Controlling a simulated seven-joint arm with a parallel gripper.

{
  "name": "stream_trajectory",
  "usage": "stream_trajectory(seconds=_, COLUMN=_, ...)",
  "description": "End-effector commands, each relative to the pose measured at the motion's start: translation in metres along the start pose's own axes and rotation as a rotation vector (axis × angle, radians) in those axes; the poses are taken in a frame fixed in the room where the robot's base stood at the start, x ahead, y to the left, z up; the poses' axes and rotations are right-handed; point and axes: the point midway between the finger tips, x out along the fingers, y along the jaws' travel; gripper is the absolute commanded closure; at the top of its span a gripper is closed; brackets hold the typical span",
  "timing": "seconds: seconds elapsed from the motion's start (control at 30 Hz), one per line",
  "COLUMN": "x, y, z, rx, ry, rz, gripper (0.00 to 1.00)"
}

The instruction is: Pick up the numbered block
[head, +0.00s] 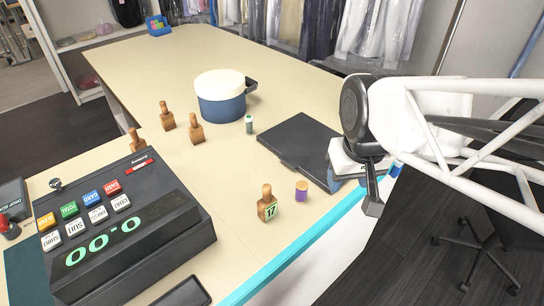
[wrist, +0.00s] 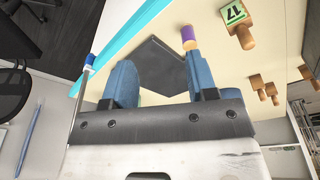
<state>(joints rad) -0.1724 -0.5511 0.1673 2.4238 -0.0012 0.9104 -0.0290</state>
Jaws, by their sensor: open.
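In the wrist view the block (wrist: 238,20) shows at the upper right, outside the fingers. My gripper (head: 362,178) is right of the block in the head view, apart from it, over the counter edge. In the wrist view its blue fingers (wrist: 161,78) are spread with nothing held between them; the dark board shows beyond them.
A purple jar (head: 302,191) stands close beside the block on the right. A dark flat board (head: 298,143) lies behind it. Several other wooden knobbed blocks (head: 196,130) stand farther back near a blue pot (head: 222,104). A cash register (head: 125,235) occupies the left front.

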Motion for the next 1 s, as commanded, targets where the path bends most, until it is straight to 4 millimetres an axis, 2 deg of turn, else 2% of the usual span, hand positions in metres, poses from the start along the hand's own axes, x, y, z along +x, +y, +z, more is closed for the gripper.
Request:
stream_trajectory(seconds=0.3, x=0.023, y=-0.058, z=-0.041, rx=-0.174, ry=-0.033, rz=-0.033, gripper=0.47)
stream_trajectory(seconds=0.6, x=0.046, y=-0.116, z=-0.067, rx=-0.321, ry=-0.059, rz=-0.057, gripper=0.47)
stream_trajectory(seconds=0.8, x=0.054, y=-0.138, z=-0.074, rx=-0.373, ry=-0.067, rz=-0.065, gripper=0.47)
stream_trajectory(seconds=1.0, x=0.056, y=-0.142, z=-0.075, rx=-0.383, ry=-0.069, rz=-0.067, gripper=0.47)
